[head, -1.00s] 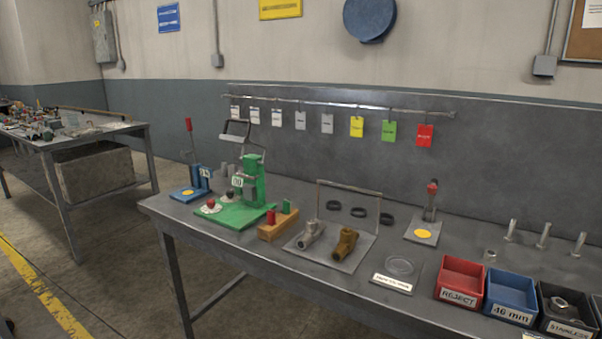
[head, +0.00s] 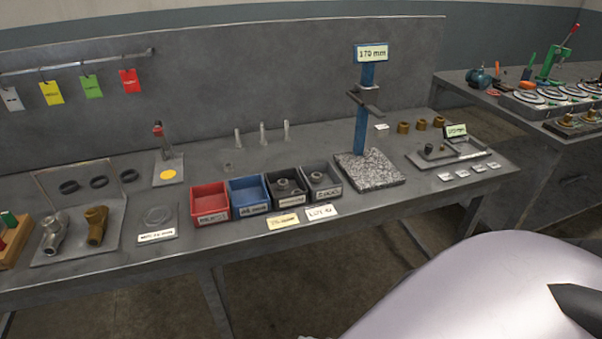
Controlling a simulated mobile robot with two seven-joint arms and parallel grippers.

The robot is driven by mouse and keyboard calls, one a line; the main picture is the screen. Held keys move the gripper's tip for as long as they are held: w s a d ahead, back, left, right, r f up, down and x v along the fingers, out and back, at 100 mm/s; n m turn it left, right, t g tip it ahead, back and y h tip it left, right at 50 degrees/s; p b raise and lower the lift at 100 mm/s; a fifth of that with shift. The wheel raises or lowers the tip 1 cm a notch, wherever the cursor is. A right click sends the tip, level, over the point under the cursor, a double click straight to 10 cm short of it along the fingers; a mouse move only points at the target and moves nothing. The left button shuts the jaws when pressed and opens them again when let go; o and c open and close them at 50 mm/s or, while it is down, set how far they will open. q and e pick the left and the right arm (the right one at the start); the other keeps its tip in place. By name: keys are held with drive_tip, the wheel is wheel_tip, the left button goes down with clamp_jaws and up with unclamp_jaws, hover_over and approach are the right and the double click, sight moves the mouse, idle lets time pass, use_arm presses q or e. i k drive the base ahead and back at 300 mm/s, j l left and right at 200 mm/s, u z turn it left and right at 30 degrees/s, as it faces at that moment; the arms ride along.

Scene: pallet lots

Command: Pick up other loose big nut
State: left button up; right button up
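A small grey piece that looks like a loose nut (head: 229,167) lies on the workbench (head: 330,228) behind the red bin (head: 210,203), left of the upright bolts (head: 263,134). Grey nuts show in the dark bin (head: 291,200) and in the grey bin (head: 322,192). A flat plate (head: 157,226) with a hexagonal outline lies left of the red bin. Neither gripper can be made out. A large pale rounded shape with a dark pointed part fills the lower right, probably part of me.
A blue bin (head: 250,207) stands beside the red one. A blue height stand (head: 364,115) on a speckled base rises to the right of the bins. Brass pieces (head: 421,124) stand further right. Two labels lie at the bench's front edge. A second bench (head: 540,185) stands at right.

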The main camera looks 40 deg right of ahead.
sight(228, 167)
drive_tip(key=z, duration=0.65)
